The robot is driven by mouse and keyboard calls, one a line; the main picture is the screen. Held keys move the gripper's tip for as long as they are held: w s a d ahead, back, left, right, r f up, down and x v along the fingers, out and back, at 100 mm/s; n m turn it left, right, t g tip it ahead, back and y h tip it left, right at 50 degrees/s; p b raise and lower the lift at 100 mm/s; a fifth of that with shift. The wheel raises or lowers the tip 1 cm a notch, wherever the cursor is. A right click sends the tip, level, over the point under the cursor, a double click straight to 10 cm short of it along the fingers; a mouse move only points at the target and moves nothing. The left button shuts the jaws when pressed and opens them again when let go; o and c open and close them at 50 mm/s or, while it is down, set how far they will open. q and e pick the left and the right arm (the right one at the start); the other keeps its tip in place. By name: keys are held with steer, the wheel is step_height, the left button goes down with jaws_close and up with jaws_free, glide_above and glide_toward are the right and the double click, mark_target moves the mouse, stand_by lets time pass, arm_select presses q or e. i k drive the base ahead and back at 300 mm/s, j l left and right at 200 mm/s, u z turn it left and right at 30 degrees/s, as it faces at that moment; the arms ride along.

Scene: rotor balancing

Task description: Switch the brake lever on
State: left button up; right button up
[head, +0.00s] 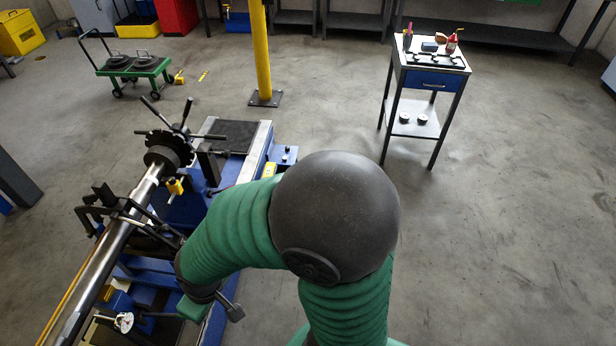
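The balancing machine (185,210) is a blue and dark frame at the left, with a long shiny shaft (115,245) lying across it. A dark hub with spoke-like handles (165,148) sits at the shaft's far end. I cannot tell for sure which part is the brake lever; a small yellow piece (175,187) stands beside the shaft. My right arm, in green sleeves, enters from the bottom and bends left over the machine's near right side. My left gripper is out of view.
A dial gauge (123,321) is at the machine's near end. A yellow post (262,50) stands behind it. A green cart (135,68) is at the back left, and a small tool table (430,70) at the back right. The floor on the right is clear.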

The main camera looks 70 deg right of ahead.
mark_target(210, 194)
steer(key=z, duration=1.4)
steer(key=i+l, duration=0.15)
steer(key=i, duration=0.25)
steer(key=i+l, duration=0.1)
steer(key=i, duration=0.3)
steer(key=i+l, duration=0.15)
steer(key=i, duration=0.3)
steer(key=j+u, duration=0.05)
